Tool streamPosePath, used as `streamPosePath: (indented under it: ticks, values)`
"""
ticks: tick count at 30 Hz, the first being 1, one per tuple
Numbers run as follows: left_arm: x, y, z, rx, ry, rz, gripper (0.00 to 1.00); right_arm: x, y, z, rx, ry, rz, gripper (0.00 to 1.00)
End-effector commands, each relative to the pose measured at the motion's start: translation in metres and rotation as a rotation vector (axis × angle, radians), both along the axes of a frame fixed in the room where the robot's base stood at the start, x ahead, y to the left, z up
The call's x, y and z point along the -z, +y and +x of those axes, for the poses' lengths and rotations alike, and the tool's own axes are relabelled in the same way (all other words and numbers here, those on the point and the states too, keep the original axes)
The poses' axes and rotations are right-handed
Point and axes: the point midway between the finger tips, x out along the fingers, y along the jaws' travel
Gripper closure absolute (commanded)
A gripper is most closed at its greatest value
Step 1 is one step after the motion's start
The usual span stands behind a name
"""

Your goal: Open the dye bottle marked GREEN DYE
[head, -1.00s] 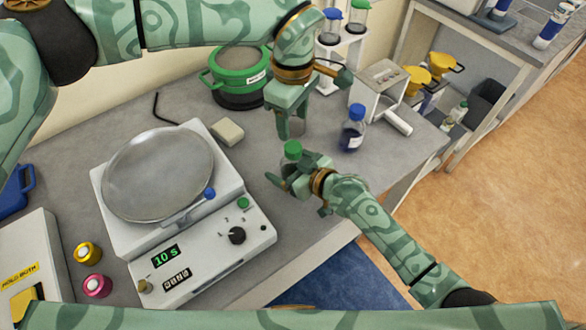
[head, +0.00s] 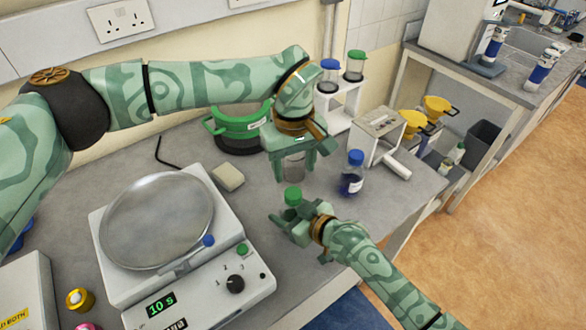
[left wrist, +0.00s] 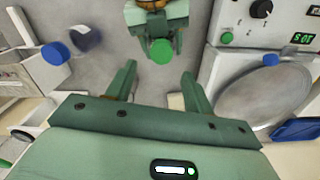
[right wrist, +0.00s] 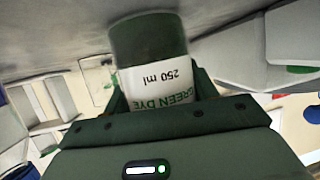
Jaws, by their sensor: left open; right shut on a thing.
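The GREEN DYE bottle is shut in my right gripper (head: 291,220), with its green cap (head: 292,195) up. In the right wrist view its white label (right wrist: 160,82) reads GREEN DYE, 250 ml, upside down, with dark green dye at the picture's top; the cap is out of that view. I cannot tell whether the bottle touches the bench. My left gripper (head: 291,170) is open and empty, just above and behind the cap in the head view. In the left wrist view the cap (left wrist: 162,51) lies beyond the gap between the open fingers (left wrist: 160,84), apart from them.
A blue-capped bottle (head: 352,178) stands on the bench to the right. A white-based machine with a round plate (head: 157,220) fills the left. A green pot (head: 238,128), a rack with blue- and green-capped containers (head: 342,105) and a white box (head: 377,135) stand behind.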

Motion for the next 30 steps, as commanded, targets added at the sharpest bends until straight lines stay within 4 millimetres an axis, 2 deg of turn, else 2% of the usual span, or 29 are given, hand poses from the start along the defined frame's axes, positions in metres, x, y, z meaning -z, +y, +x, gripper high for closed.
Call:
streamPosePath:
  ticks: [3, 7, 18, 23, 30]
  values:
    - [0.000, 0.002, 0.001, 0.127, -0.004, 0.012, 0.48, 0.000, 0.000, 0.000, 0.001, -0.001, -0.001, 1.00]
    - [0.011, 0.003, 0.000, 0.178, -0.001, 0.013, 0.48, 0.000, 0.000, 0.000, 0.001, -0.001, -0.001, 1.00]
    - [0.069, 0.002, 0.000, 0.178, -0.002, 0.012, 0.48, 0.000, 0.000, 0.000, 0.001, -0.001, -0.001, 1.00]
    - [0.079, 0.002, 0.000, 0.178, -0.002, 0.012, 0.48, 0.000, 0.000, 0.000, 0.001, -0.001, -0.001, 1.00]
    - [0.080, 0.003, 0.001, 0.177, -0.004, 0.013, 0.48, 0.000, 0.000, 0.000, 0.001, -0.001, -0.001, 1.00]
